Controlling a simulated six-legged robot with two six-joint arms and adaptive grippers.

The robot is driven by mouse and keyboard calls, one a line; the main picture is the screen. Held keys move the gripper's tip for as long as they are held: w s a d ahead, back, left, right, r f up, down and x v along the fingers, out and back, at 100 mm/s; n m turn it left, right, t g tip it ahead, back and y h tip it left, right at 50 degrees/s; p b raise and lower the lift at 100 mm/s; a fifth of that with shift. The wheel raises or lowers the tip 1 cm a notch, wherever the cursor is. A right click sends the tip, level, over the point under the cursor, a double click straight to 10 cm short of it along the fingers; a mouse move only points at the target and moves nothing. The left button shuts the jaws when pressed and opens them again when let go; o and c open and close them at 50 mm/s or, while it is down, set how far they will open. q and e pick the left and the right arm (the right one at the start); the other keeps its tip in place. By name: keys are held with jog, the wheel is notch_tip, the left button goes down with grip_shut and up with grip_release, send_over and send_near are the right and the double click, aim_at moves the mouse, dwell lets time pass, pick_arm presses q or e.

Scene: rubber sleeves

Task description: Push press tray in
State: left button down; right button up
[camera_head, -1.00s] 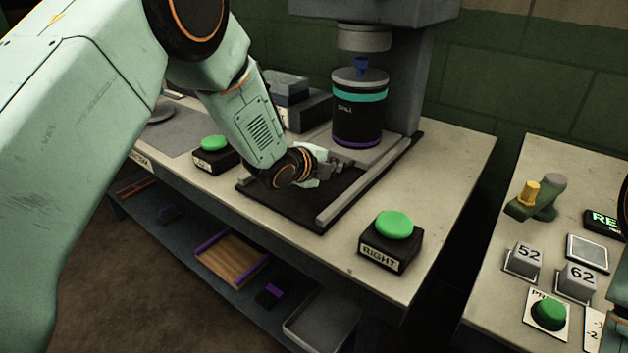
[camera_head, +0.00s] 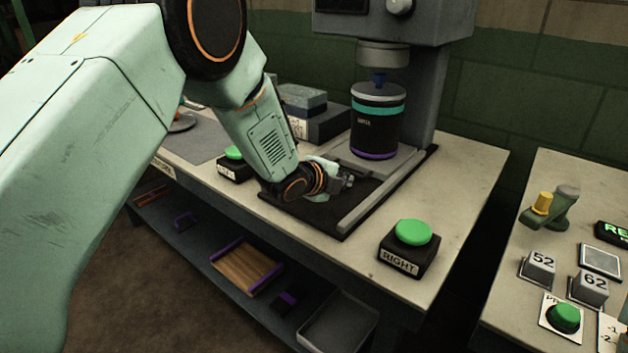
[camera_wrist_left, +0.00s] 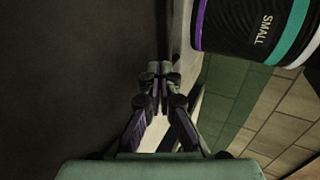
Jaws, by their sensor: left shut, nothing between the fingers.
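The press tray (camera_head: 352,163) is a flat grey plate between two rails under the press. A black cylinder (camera_head: 376,132) with teal and purple bands stands upright on it, directly below the press head (camera_head: 383,55). In the left wrist view the cylinder (camera_wrist_left: 255,25) reads SMALL. My left gripper (camera_head: 347,181) is shut and empty, low over the dark front part of the press base (camera_head: 320,212), at the tray's front side. Its fingertips (camera_wrist_left: 160,70) show together in the wrist view. I cannot tell whether they touch the tray. My right gripper is out of view.
Green buttons flank the press: the right one (camera_head: 413,234) in front, the left one (camera_head: 236,155) partly behind my arm. A grey rail (camera_head: 368,203) bounds the base on the right. A side table (camera_head: 500,300) holds numbered weights (camera_head: 540,265). A lower shelf holds a wooden tray (camera_head: 247,268).

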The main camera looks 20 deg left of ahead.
pick_arm(q)
jog(key=p+v, duration=0.1)
jog(key=v, duration=0.9)
jog(key=shift+s+r+p, duration=0.1)
jog(key=shift+s+p, duration=0.05)
jog(key=shift+p, duration=0.15)
jog(key=shift+d, duration=0.1)
